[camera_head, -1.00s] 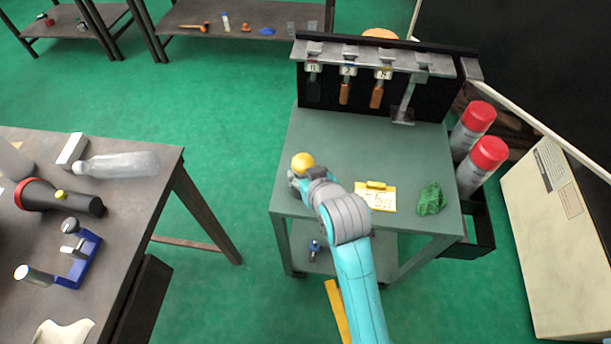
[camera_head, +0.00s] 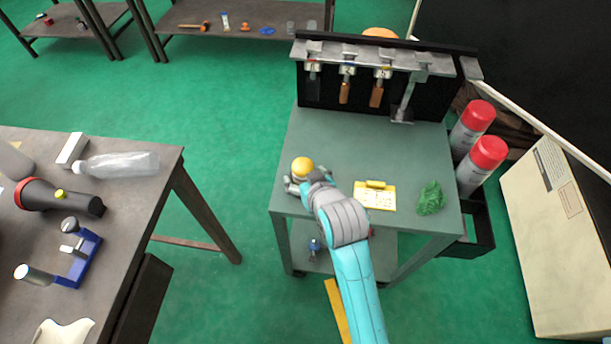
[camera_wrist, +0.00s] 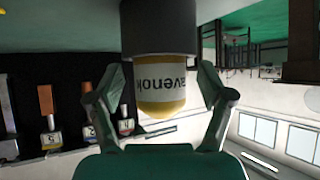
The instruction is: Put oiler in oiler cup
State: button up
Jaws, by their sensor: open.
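The oiler (camera_head: 302,165) shows a yellow domed top at the left edge of the green cart top. In the wrist view, which is upside down, the oiler (camera_wrist: 161,104) has a yellow body and a white label with inverted lettering. Its lower end is inside a dark grey cylinder that looks like the oiler cup (camera_wrist: 160,28). My gripper (camera_head: 303,184) is around the oiler; in the wrist view its open fingers (camera_wrist: 163,78) stand on both sides, with gaps. The cup is mostly hidden in the head view.
A yellow card (camera_head: 375,198) and a green rag (camera_head: 431,198) lie right of my arm. A rack (camera_head: 335,105) with hanging tools stands at the cart's back. Two red-capped cans (camera_head: 478,117) stand at right.

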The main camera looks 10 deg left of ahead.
jog(key=v, duration=1.2)
jog(key=shift+r, duration=0.15)
jog(key=s+d+f+m+t+h, duration=0.2)
jog(key=s+d+f+m+t, duration=0.1)
jog(key=s+d+f, duration=0.8)
jog(key=s+d+r+m+t+h, duration=0.1)
jog(key=s+d, duration=0.3)
jog(key=s, duration=0.6)
jog(key=s+d+r+m+t+h, duration=0.1)
jog(key=s+d+r+h, duration=0.1)
jog(key=s, duration=0.7)
notch_tip(320, 180, up, 2)
jog(key=shift+s+d+r, duration=0.1)
jog(key=shift+s+d, duration=0.25)
jog(key=shift+d, duration=0.5)
